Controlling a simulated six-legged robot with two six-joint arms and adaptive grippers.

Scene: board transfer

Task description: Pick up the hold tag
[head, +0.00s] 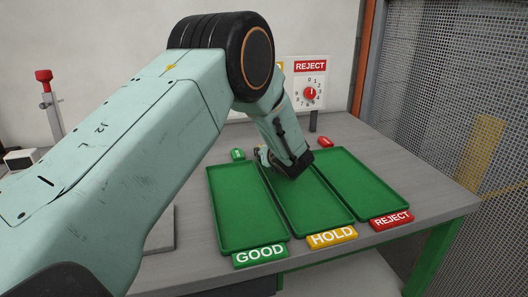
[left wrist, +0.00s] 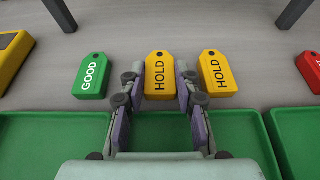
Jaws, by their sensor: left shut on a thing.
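In the left wrist view, a yellow hold tag (left wrist: 160,76) lies at the middle, lettering up, between the fingers of my left gripper (left wrist: 158,88). The gripper is shut on this tag. A second yellow hold tag (left wrist: 218,74) lies just right of the fingers. In the head view, my left gripper (head: 265,156) is low at the back edge of the trays, and my wrist mostly hides the tags there. I cannot tell whether the held tag is clear of the table. My right gripper is not in view.
A green GOOD tag (left wrist: 92,76) lies left of the gripper and a red tag (left wrist: 311,70) far right. Three green trays stand in front, labelled GOOD (head: 260,255), HOLD (head: 331,237) and REJECT (head: 391,220). A REJECT dial sign (head: 310,85) stands behind.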

